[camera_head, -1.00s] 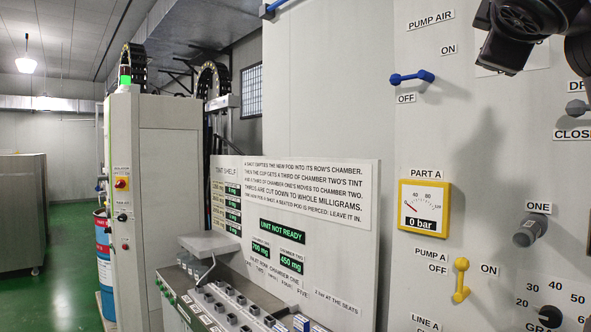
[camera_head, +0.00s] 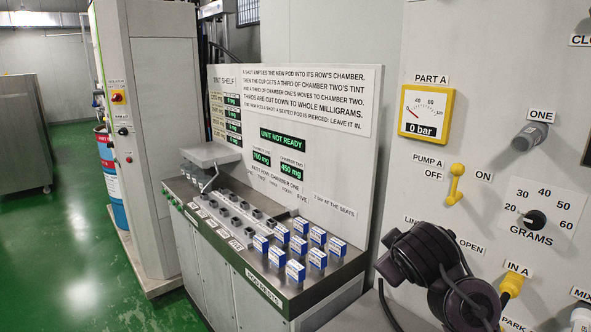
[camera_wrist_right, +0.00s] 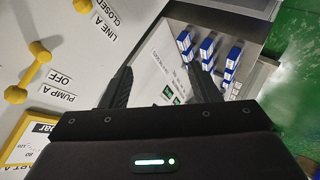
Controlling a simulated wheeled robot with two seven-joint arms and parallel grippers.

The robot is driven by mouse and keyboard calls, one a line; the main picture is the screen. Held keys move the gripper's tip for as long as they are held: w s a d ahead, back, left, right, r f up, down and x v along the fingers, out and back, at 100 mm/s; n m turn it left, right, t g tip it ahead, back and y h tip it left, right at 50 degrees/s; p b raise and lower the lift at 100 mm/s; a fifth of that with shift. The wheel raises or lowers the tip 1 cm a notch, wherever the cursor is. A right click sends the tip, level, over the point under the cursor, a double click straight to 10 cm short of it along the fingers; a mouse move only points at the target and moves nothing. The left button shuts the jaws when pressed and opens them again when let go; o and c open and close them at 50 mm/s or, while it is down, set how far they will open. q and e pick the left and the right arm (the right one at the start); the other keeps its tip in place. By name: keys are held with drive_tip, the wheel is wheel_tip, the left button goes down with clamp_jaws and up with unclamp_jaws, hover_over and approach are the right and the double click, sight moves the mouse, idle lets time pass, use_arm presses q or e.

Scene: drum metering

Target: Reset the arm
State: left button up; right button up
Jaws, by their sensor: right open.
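My right arm (camera_head: 440,275) shows as dark links at the lower right of the head view, in front of the wall panel. The fingers of my right gripper (camera_wrist_right: 161,72) show in the right wrist view, spread apart with nothing between them. In that view the gripper is in front of the panel and the tint bench, and it touches nothing that I can see. My left gripper is in neither view.
The wall panel carries a yellow PUMP A lever (camera_head: 455,184), a PART A gauge (camera_head: 426,111) at 0 bar, a ONE knob (camera_head: 530,137) and a GRAMS dial (camera_head: 535,219). The bench (camera_head: 285,292) holds several blue-and-white pods. Green floor (camera_head: 70,260) is clear at left.

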drive_tip(key=s+f+m+g+y, duration=0.1)
drive_tip(key=s+f+g, duration=0.1)
drive_tip(key=s+f, duration=0.4)
drive_tip(key=s+f+m+g, duration=0.1)
drive_tip(key=s+f, duration=0.3)
drive_tip(key=f, duration=0.5)
drive_tip(key=s+f+m+g+y, duration=0.1)
drive_tip(key=s+f+m+g, duration=0.1)
drive_tip(key=s+f, duration=0.5)
drive_tip(key=s+f+m+g, duration=0.15)
drive_tip(key=s+f, duration=0.25)
drive_tip(key=s, duration=0.6)
wheel_tip(320, 180, down, 29)
drive_tip(key=s+g, duration=0.2)
drive_tip(key=s+d+f+g, duration=0.1)
drive_tip(key=s+d+f, duration=0.2)
drive_tip(key=s+f, duration=1.6)
drive_tip(key=shift+s+d, duration=0.15)
drive_tip(key=shift+s, duration=0.5)
